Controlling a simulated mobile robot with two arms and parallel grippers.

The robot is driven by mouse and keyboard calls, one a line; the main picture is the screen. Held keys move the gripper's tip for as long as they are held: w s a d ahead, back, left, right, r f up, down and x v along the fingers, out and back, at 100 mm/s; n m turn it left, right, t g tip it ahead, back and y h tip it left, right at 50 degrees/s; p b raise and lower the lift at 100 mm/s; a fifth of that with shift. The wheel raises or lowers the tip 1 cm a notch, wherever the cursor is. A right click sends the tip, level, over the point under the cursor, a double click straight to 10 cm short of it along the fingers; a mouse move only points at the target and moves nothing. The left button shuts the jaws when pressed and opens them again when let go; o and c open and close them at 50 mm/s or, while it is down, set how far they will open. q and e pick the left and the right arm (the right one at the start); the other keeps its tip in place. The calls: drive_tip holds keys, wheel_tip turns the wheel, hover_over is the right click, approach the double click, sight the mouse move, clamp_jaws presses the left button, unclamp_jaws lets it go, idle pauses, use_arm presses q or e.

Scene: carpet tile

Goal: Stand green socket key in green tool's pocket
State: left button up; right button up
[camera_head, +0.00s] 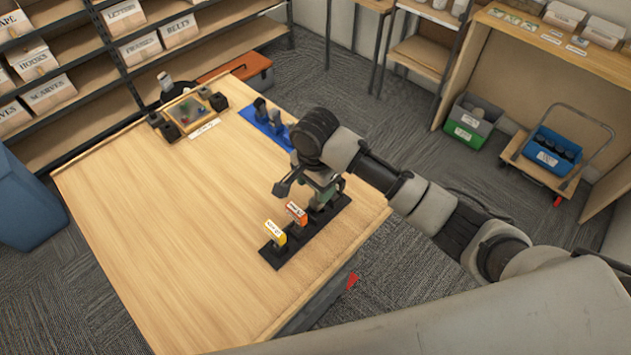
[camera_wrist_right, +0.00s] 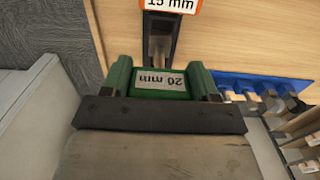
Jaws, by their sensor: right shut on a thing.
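The green socket key (camera_wrist_right: 163,80) has a green head with an upside-down "20 mm" label in the right wrist view. My right gripper (camera_head: 318,188) is shut on it over the far end of a black rack (camera_head: 282,258); the key's green also shows in the wrist view between the two fingers. The gripper hides most of the key in the head view. Whether its lower end is in the pocket cannot be told. A yellow-tagged key (camera_head: 275,233) and an orange-tagged key (camera_head: 297,212) stand upright in the rack. My left gripper is not in view.
A blue holder (camera_head: 262,128) with dark upright tools stands farther back on the wooden table (camera_head: 170,220). A framed tray (camera_head: 188,112) with dark blocks at its corners sits at the back left. The left and middle of the table are clear.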

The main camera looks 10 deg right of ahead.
sight(315, 199)
drive_tip(key=shift+w+f, duration=0.15)
drive_tip(key=shift+f, duration=0.05)
drive_tip(key=shift+w+f, duration=0.15)
drive_tip(key=shift+f, duration=0.65)
drive_tip(key=shift+f+b, duration=0.4)
drive_tip(key=shift+f, duration=1.25)
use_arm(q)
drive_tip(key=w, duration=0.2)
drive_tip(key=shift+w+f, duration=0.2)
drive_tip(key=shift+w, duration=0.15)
use_arm(e)
drive_tip(key=shift+f, duration=0.3)
